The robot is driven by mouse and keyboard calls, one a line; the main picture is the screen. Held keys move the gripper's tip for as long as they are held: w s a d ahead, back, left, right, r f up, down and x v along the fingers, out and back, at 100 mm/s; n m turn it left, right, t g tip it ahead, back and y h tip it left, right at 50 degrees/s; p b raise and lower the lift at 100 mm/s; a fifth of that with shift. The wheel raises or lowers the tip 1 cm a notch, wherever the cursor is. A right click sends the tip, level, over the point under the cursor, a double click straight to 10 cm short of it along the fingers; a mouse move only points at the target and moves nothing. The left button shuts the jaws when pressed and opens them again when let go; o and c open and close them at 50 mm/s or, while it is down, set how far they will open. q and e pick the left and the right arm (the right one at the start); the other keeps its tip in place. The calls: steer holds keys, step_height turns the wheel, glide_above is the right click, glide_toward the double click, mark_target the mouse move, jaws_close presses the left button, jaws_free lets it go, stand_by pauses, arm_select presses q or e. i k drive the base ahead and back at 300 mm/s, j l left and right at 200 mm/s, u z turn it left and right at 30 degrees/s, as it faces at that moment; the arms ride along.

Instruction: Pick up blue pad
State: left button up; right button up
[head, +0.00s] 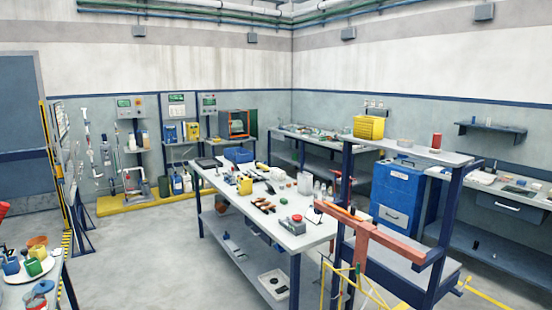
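I cannot pick out a blue pad with certainty. A small flat blue piece (43,286) lies on the table at the lower left, too small to identify. A blue open box (238,154) sits at the far end of the central workbench (302,238). Neither of my grippers shows in the head view.
The central bench carries many small tools and a lower shelf. A blue-framed rack with a red-orange bar (385,240) stands at the right. A blue drawer cabinet (400,192) is behind it. Grey floor (150,255) is open between the left table (30,282) and the bench.

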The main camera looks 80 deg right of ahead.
mark_target(520, 183)
steer(key=z, duration=4.35)
